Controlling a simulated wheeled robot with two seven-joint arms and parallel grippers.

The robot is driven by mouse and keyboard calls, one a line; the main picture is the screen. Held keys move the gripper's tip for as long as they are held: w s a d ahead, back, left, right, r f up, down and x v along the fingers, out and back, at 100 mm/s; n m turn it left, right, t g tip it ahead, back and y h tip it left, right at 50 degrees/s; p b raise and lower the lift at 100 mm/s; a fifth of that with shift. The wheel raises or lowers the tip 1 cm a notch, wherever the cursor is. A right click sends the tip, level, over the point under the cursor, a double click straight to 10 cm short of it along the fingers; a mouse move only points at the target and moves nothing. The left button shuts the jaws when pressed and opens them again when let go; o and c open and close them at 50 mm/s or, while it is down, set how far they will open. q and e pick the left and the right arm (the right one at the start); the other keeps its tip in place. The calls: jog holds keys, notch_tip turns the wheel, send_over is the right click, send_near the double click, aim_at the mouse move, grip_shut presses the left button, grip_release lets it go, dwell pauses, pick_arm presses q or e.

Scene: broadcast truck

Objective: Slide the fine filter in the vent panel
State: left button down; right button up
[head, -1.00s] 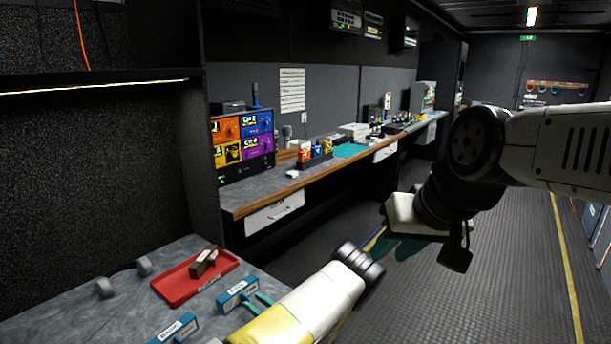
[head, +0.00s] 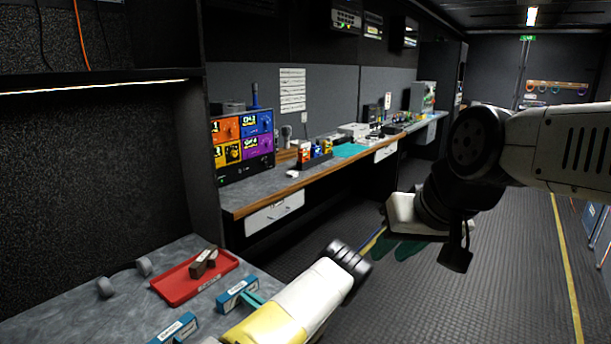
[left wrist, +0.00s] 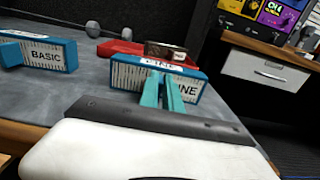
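The fine filter (head: 237,293), a blue-framed block with a white label, stands on the grey worktop. In the left wrist view the fine filter (left wrist: 190,88) shows pleats and part of the word FINE. My left gripper (head: 252,297) is at its near side, its two teal fingers (left wrist: 162,92) drawn close together on the filter's handle, which they mostly hide. A similar filter marked BASIC (left wrist: 45,56) stands to the left; it also shows in the head view (head: 174,329). My right gripper (head: 396,247) hangs over the floor, fingers apart and empty. No vent panel is recognizable.
A red tray (head: 180,290) with a brown block (head: 200,265) lies just behind the fine filter. Grey round-ended pieces (head: 105,287) sit at the worktop's back left. A long desk (head: 300,187) with equipment runs beyond; the aisle floor is clear.

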aim_at(247, 288)
pick_arm(q)
jog(key=shift+r, duration=0.2)
dwell(0.4)
jog(key=shift+r, duration=1.85)
